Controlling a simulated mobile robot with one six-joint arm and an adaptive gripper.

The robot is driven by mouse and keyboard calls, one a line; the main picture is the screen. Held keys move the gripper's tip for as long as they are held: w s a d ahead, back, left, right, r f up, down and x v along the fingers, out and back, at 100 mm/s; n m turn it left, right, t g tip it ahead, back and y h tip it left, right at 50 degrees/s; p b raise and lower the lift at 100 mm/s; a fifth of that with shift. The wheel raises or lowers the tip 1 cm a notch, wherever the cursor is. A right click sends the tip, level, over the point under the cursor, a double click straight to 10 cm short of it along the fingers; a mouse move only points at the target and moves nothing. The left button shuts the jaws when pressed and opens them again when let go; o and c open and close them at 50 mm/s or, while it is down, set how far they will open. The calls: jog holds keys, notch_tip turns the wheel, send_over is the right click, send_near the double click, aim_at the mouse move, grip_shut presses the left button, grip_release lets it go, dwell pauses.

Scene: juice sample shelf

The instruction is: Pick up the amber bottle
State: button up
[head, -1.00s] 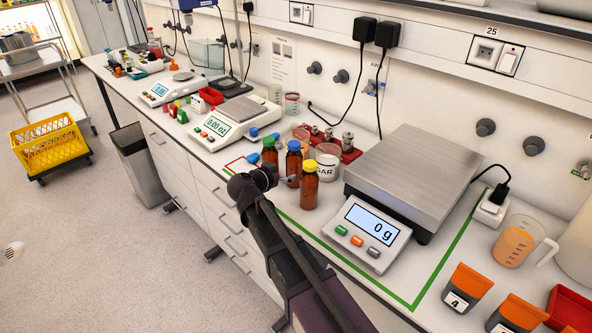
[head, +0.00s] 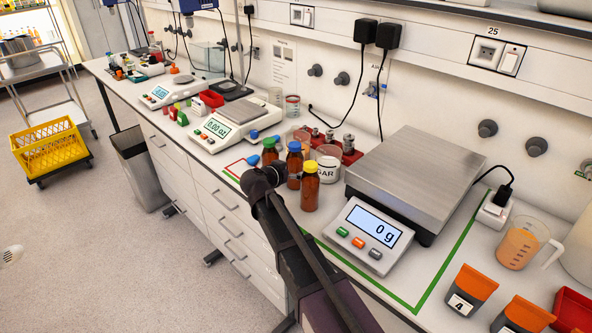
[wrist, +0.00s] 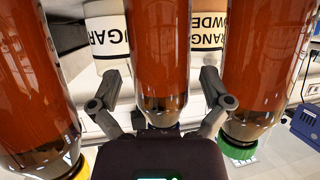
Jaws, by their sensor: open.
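Three amber bottles stand in a row on the bench: one with a green cap (head: 270,146), one with a blue cap (head: 294,170) and one with a yellow cap (head: 310,192). My gripper (head: 276,175) is at their near side, level with the blue-capped one. In the wrist view, which is upside down, my open gripper (wrist: 160,84) has one finger on each side of the middle bottle (wrist: 158,45). Its cap is hidden behind my gripper body. The yellow-capped bottle (wrist: 35,90) is at left and the green-capped one (wrist: 255,60) at right.
A white sugar jar (head: 328,165) and an orange powder jar (wrist: 207,30) stand close behind the bottles. A large scale (head: 415,180) reading 0 g sits to the right. Neighbouring bottles leave narrow gaps for the fingers.

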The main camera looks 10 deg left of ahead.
aim_at(294, 145)
jog(key=shift+b+x, duration=0.35)
jog(key=shift+x, duration=0.9)
jog(key=c, duration=1.1)
jog(key=shift+r, duration=0.15)
notch_tip(294, 145, up, 10)
jog(key=p, duration=1)
